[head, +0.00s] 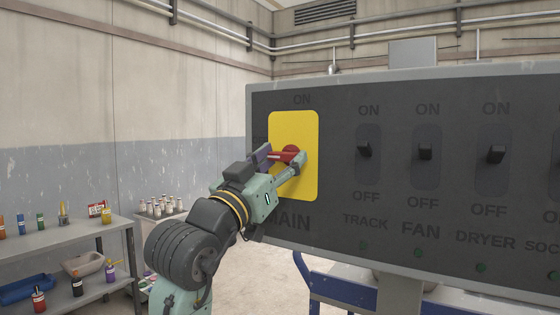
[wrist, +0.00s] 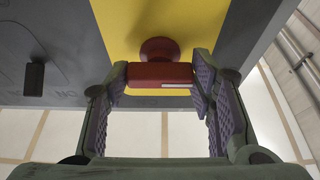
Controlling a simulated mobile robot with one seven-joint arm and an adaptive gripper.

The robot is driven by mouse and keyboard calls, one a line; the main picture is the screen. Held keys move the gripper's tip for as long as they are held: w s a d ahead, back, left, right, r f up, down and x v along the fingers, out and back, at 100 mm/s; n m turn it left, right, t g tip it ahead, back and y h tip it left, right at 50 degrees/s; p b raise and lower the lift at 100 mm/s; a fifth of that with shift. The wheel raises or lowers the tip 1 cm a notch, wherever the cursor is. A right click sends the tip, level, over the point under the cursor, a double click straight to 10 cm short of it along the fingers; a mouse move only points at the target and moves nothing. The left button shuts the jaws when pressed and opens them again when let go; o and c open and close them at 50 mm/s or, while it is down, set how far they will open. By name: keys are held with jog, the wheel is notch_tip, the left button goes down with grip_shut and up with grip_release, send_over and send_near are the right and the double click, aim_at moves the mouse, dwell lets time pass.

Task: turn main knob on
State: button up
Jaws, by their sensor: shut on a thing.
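The main knob (head: 291,150) is a red handle on a yellow plate (head: 306,184) at the left end of the dark panel. In the wrist view the knob (wrist: 150,74) lies crosswise, with a white mark near its right end, which is the left side in the head view. My gripper (head: 284,158) has its fingers shut on the two ends of the handle; its purple pads show in the wrist view (wrist: 163,82). The fingers partly hide the knob.
The TRACK switch (head: 365,151), FAN switch (head: 425,150) and DRYER switch (head: 496,153) are to the right on the same panel. A shelf (head: 70,236) with bottles and trays stands at the left. A blue cart frame (head: 335,291) is below the panel.

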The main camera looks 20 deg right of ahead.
jog(key=shift+m, duration=0.4)
jog(key=m+g+h+b, duration=0.1)
jog(key=m, duration=0.2)
jog(key=m+g+b, duration=0.1)
jog(key=m+g, duration=0.1)
jog(key=m, duration=0.1)
jog(key=shift+w+a+h, duration=0.15)
jog(key=shift+h, duration=0.25)
jog(key=m+g, duration=0.1)
jog(key=m, duration=0.2)
jog(key=m+g, duration=0.2)
jog(key=m, duration=0.1)
jog(key=shift+r+b, duration=0.15)
jog(key=shift+b, duration=0.2)
jog(key=shift+m+g, duration=0.8)
jog(key=shift+m, duration=0.9)
jog(key=o, duration=1.2)
jog(key=shift+c, duration=0.2)
